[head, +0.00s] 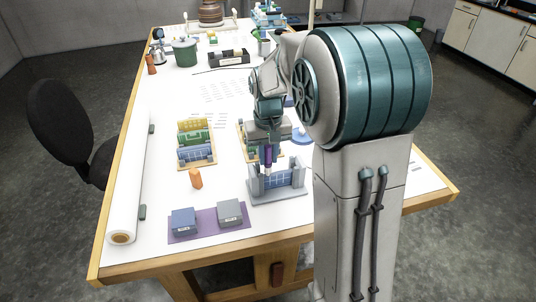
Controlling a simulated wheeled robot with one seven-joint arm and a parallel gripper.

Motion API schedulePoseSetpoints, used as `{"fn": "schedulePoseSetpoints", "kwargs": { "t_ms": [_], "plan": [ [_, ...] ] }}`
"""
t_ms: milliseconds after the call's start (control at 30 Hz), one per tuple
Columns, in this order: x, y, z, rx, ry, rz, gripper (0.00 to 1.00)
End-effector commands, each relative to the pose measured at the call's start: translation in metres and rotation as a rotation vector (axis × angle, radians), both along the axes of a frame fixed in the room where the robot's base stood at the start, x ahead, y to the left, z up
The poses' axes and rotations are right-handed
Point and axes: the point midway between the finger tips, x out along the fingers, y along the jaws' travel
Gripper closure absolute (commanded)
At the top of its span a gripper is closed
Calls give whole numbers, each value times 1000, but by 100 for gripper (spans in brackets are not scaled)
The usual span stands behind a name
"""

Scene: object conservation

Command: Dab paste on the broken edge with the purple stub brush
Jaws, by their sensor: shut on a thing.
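My gripper (267,142) is shut on the purple stub brush (267,155), whose handle points down between the fingers. Its pale lower end shows just in front of or over a grey-blue stand (280,196) with a blue gridded panel (286,176). I cannot tell whether the brush touches the panel. A broken edge is too small to make out, and no paste can be told apart. The small blue box (183,221) and grey box (230,213) sit on a purple mat (207,233); their contents cannot be seen.
A stand with green, yellow and blue pieces (196,145) is left of my gripper, with a similar one partly hidden behind it. An orange block (196,178) stands in front. A white roll (128,185) lies along the left edge. A green pot (185,52) and black tray (229,58) are farther back.

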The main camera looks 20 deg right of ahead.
Motion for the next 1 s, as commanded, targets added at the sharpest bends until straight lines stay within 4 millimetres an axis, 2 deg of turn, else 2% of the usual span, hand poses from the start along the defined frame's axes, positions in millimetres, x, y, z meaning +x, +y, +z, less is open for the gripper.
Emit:
{"fn": "schedulePoseSetpoints", "kwargs": {
  "t_ms": [567, 1000],
  "plan": [
    [0, -23, -1, 0, -1, -1, 96],
    [0, -24, -1, 0, -1, 0, 96]
  ]
}}
